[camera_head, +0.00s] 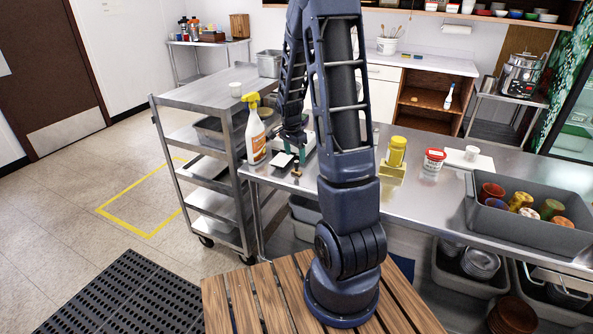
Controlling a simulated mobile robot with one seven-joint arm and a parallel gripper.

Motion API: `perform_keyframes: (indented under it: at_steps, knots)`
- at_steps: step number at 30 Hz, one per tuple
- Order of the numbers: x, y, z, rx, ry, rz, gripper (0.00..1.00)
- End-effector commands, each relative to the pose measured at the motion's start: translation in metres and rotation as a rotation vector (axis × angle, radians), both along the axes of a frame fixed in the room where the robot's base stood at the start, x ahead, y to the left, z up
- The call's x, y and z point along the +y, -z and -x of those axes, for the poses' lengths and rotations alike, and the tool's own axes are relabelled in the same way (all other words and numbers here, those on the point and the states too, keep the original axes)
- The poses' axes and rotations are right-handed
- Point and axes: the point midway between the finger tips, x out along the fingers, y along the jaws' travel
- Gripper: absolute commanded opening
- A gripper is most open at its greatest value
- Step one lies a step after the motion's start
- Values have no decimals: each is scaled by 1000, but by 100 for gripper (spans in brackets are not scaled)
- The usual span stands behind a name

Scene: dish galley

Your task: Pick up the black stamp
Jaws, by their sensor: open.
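The black stamp (296,169) appears as a small dark upright piece near the left front edge of the steel counter (330,165). My gripper (294,152) is open just above and behind it in the picture, with its teal fingers pointing down. The fingers look apart from each other and nothing shows held between them. I cannot tell how much height is left between the fingertips and the stamp. My arm hides part of the counter to the right.
A small pale flat piece (281,159) lies left of the stamp. A spray bottle (255,134) stands close by on the left. A yellow bottle (396,152), a red-and-white tub (433,161) and a grey bin of cups (530,230) stand further right. A steel cart (200,95) adjoins the counter.

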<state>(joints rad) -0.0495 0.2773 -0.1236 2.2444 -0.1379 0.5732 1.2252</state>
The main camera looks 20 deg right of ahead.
Motion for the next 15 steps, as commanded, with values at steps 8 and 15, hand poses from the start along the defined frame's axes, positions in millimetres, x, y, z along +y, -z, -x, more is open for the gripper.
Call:
perform_keyframes:
  at_steps: [8,15]
  knots:
    - [-2,20,0,0,-1,0,67]
    - [-7,49,1,2,-2,0,67]
